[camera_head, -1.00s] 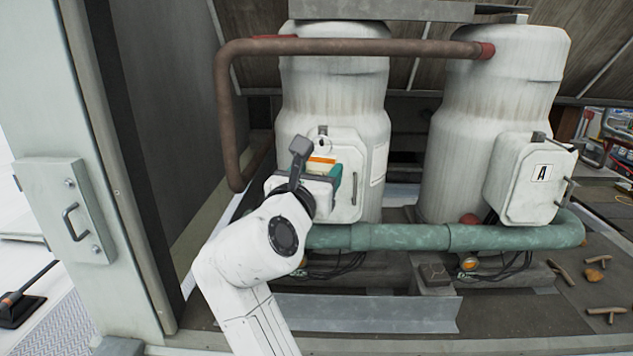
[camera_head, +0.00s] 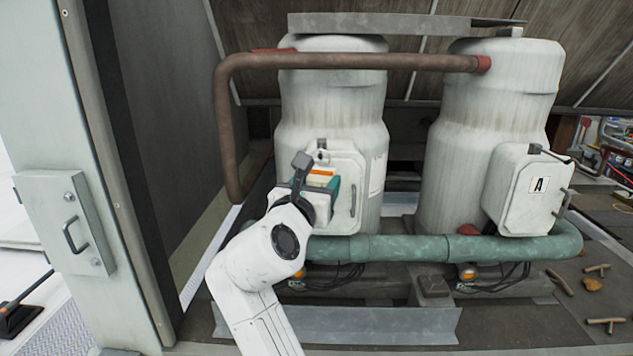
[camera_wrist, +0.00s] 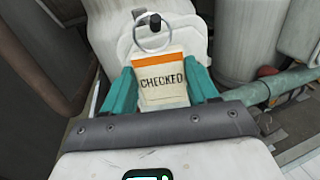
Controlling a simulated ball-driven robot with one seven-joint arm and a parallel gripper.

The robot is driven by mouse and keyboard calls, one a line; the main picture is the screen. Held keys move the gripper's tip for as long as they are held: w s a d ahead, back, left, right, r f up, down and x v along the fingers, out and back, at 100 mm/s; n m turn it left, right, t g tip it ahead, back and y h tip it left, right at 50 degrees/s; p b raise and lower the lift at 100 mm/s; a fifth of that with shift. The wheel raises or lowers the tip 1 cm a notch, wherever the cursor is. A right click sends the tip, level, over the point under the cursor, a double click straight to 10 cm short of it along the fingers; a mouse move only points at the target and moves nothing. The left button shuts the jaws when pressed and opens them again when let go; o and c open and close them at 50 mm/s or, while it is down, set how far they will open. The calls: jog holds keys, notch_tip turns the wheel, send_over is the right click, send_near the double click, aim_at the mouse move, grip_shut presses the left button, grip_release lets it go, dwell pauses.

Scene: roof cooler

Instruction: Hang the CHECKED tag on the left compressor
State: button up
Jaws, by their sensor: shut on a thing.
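The CHECKED tag (camera_wrist: 163,80), cream with an orange band and a ring at its top, is held between the teal fingers of my gripper (camera_wrist: 163,92). In the head view my gripper (camera_head: 322,183) is in front of the left compressor (camera_head: 330,110), with the tag's orange band (camera_head: 320,176) showing. The tag's ring (camera_wrist: 153,34) is at the dark peg (camera_wrist: 155,20) on top of the compressor's white box (camera_head: 347,190). The peg shows within or just behind the ring; I cannot tell whether the ring is around it.
The right compressor (camera_head: 490,130) has a box marked A (camera_head: 525,195). A brown pipe (camera_head: 350,61) runs above, and a green pipe (camera_head: 420,248) runs below. A panel with a handle (camera_head: 75,225) stands at left. Pipe scraps (camera_head: 603,322) lie at right.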

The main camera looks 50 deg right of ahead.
dwell(0.4)
jog(key=o, duration=1.2)
jog(key=b+v, duration=0.2)
jog(key=v, duration=0.8)
jog(key=shift+s+a, duration=0.15)
jog(key=shift+a, duration=0.2)
jog(key=s+d+f+m+g+y, duration=0.1)
jog(key=s+f+m+y, duration=0.2)
jog(key=f, duration=0.7)
jog(key=s+f+m+y+b, duration=0.1)
jog(key=f+m+y, duration=0.25)
jog(key=f, duration=0.65)
jog(key=s+d+f+m+g+y, duration=0.1)
jog(key=s+f+m+y, duration=0.3)
jog(key=f, duration=0.5)
jog(key=s+a+f+m+g+y, duration=0.2)
jog(key=s+a+f+m+y, duration=0.1)
jog(key=s+f+m, duration=0.3)
jog(key=s+a+f+m+g+y, duration=0.2)
jog(key=s+a+f+m, duration=0.3)
jog(key=s+f, duration=0.5)
jog(key=shift+a+f+m+y+b, duration=0.2)
jog(key=shift+f+m+y+b, duration=0.2)
jog(key=shift+m, duration=0.55)
